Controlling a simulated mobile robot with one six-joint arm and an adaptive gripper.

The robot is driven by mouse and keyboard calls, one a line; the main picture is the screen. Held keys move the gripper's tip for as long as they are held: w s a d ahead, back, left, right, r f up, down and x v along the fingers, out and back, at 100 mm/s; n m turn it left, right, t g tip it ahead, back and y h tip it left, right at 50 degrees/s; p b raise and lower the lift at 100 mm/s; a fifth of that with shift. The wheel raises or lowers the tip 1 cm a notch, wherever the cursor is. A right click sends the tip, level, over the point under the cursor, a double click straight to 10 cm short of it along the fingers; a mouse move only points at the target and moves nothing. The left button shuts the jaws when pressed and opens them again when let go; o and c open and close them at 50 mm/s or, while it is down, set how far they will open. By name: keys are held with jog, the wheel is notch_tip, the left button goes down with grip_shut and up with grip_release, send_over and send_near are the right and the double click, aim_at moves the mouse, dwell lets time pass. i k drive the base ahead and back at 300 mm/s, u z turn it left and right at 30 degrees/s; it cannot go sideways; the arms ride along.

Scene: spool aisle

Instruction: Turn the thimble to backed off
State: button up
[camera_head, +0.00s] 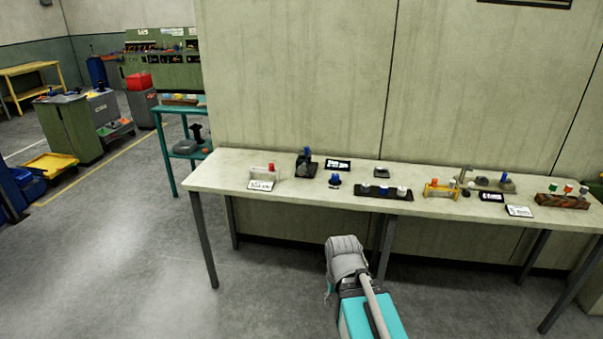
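Several small fixtures stand on a long pale bench (225,176) against the wall. I cannot tell which of them carries the thimble; they are too small here to make out such a part. A dark fixture with a blue upright knob (307,158) stands at the back left of the bench, and a small blue-topped knob (335,181) stands in front of it to the right. My arm is folded at the bottom centre, in front of the bench and apart from it. My gripper's fingers cannot be made out, so its opening does not show.
The bench also holds a clear block with a red knob (271,170), a dark strip with several knobs (383,191), a yellow frame (440,189) and a brown block (562,201). A teal shelf (168,140) stands left. The floor before the bench's left end is clear.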

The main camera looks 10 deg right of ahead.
aim_at(302, 171)
jog(key=u, duration=0.05)
jog(key=i, duration=1)
jog(key=z, duration=0.05)
